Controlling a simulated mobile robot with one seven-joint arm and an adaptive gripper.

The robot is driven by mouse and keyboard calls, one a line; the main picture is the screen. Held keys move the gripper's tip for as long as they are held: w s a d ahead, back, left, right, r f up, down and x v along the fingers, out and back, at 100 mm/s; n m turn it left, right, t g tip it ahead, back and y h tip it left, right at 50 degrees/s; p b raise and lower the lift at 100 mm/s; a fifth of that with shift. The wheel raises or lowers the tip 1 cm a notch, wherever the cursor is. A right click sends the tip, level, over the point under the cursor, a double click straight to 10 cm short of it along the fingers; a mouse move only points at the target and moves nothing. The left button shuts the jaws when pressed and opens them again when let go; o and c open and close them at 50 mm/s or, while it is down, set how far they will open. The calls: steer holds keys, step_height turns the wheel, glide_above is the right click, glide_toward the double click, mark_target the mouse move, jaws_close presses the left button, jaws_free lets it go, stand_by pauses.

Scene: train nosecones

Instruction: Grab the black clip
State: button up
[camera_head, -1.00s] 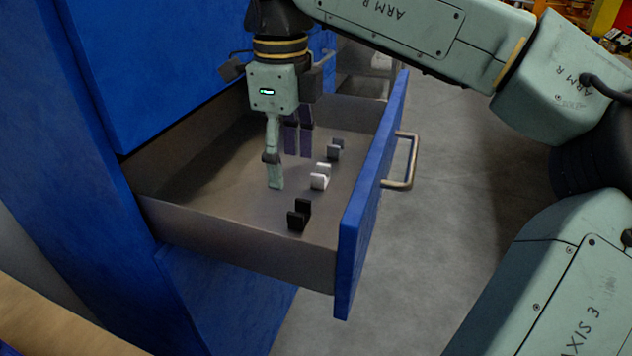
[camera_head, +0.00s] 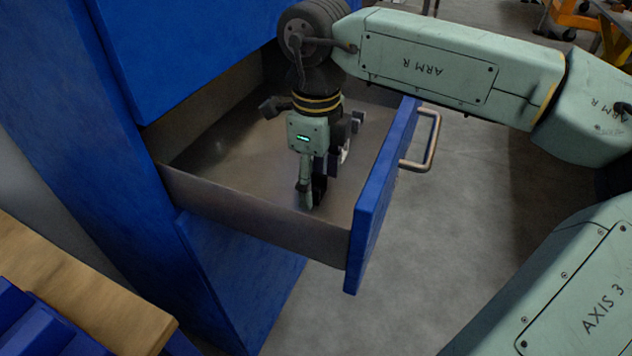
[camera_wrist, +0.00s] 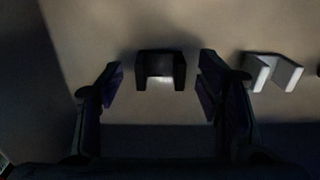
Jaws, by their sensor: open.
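The black clip (camera_wrist: 161,66) lies on the drawer floor in the wrist view, between the two fingers of my gripper (camera_wrist: 160,85) and apart from both. My gripper is open and empty, its fingers on either side of the clip. In the head view my gripper (camera_head: 315,190) reaches down into the open drawer near its front corner. There the black clip (camera_head: 320,188) shows only in part, mostly hidden by the fingers.
A white clip (camera_wrist: 272,72) lies just right of my right finger; it also shows in the head view (camera_head: 345,152). A grey clip (camera_head: 358,117) stands farther back. The drawer's blue front (camera_head: 385,190) and metal side wall (camera_head: 250,212) are close around my gripper.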

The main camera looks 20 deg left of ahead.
steer(key=shift+f, duration=0.45)
steer(key=c, duration=0.9)
steer(key=shift+r, duration=0.1)
